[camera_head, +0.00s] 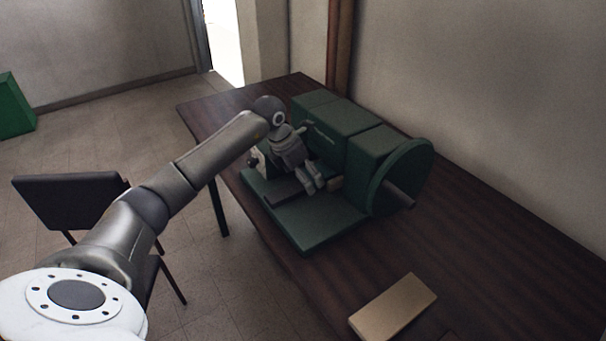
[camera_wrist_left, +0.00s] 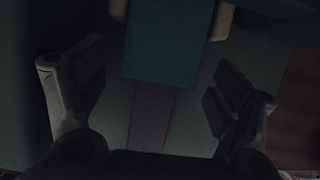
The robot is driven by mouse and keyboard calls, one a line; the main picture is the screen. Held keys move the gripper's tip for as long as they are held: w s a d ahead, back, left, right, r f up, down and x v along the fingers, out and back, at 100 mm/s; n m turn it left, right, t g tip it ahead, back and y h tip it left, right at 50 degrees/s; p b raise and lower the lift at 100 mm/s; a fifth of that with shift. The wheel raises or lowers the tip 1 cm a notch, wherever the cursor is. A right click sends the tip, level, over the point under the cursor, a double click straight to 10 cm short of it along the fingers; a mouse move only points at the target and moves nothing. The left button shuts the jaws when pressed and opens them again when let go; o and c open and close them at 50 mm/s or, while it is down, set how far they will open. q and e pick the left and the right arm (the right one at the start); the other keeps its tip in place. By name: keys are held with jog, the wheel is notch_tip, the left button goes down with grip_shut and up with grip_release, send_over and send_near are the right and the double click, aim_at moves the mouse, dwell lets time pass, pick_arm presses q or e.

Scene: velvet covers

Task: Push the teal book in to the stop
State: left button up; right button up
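The teal book (camera_wrist_left: 165,45) shows in the dark left wrist view as a block at the top middle, its near edge just ahead of my fingers. In the head view I cannot pick it out, as my arm and gripper cover that spot. My left gripper (camera_head: 316,183) is over the base of the green machine (camera_head: 310,222), close to its upright body. In the left wrist view its two fingers (camera_wrist_left: 160,98) stand wide apart, with nothing held between them. Tan pieces (camera_wrist_left: 222,22) flank the book. My right gripper is not in view.
The green machine stands on a brown wooden table (camera_head: 480,235) by the wall, with a round disc (camera_head: 408,172) at its right end. A tan block (camera_head: 393,306) lies near the front edge. A dark chair (camera_head: 70,200) stands left; the table's right part is clear.

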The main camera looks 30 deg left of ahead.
pick_arm(q)
jog(key=v, duration=1.2)
jog(key=shift+o, duration=0.2)
jog(key=shift+f, duration=0.1)
